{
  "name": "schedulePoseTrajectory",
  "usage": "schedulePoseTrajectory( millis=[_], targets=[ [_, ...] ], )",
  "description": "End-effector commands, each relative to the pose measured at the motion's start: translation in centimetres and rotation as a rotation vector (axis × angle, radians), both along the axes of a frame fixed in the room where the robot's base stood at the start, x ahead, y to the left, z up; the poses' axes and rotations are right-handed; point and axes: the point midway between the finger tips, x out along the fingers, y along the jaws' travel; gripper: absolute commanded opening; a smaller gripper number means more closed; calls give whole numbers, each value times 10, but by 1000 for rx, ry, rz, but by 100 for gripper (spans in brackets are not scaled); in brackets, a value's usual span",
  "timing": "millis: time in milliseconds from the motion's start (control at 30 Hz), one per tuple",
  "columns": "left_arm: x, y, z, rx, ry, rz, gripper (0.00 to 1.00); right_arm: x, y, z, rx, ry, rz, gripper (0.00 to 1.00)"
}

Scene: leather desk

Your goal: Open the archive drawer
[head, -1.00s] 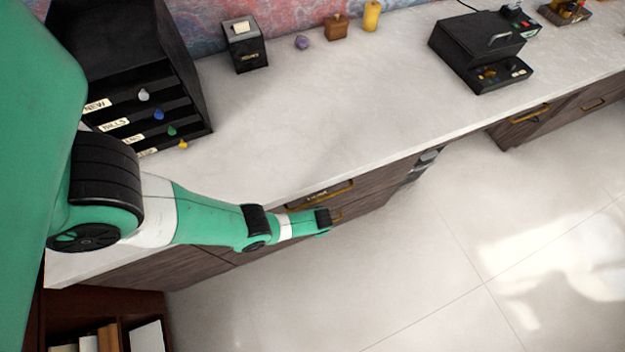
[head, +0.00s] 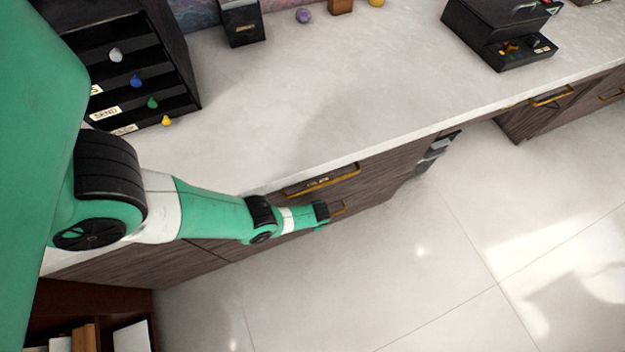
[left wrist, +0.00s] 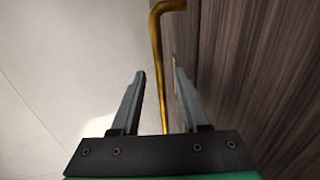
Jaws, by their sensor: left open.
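A drawer front with a brass handle (head: 335,180) and a small label too small to read is under the desk's edge. A second brass handle (head: 340,208) shows below it, partly behind my left arm's end. My left gripper (left wrist: 159,74) is open in the left wrist view. A brass handle bar (left wrist: 157,50) passes between its two fingers, in front of a dark wood drawer front (left wrist: 235,65). The fingers stand apart on either side of the bar and do not close on it. In the head view the fingers are mostly hidden at the wrist (head: 322,213).
The pale desktop (head: 330,75) is largely clear. A black sorter (head: 125,75) with colored knobs stands at the left, and a cash register (head: 500,35) at the upper right. Open floor (head: 420,260) lies before the drawers. A bookshelf (head: 90,310) is at lower left.

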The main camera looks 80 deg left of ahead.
Motion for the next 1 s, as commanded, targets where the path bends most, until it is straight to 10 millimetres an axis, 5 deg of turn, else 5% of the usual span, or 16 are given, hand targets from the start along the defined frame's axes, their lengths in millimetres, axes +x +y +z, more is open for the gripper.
schedulePoseTrajectory(
  millis=[133,367,1000],
  targets=[
    [0,0,1,0,0,0,41,0,0,1,0,0,0,50],
    [0,0,1,0,0,0,0,0,0,1,0,0,0,50],
    [0,0,1,0,1,0,0,0,0,1,0,0,0,50]
  ],
)
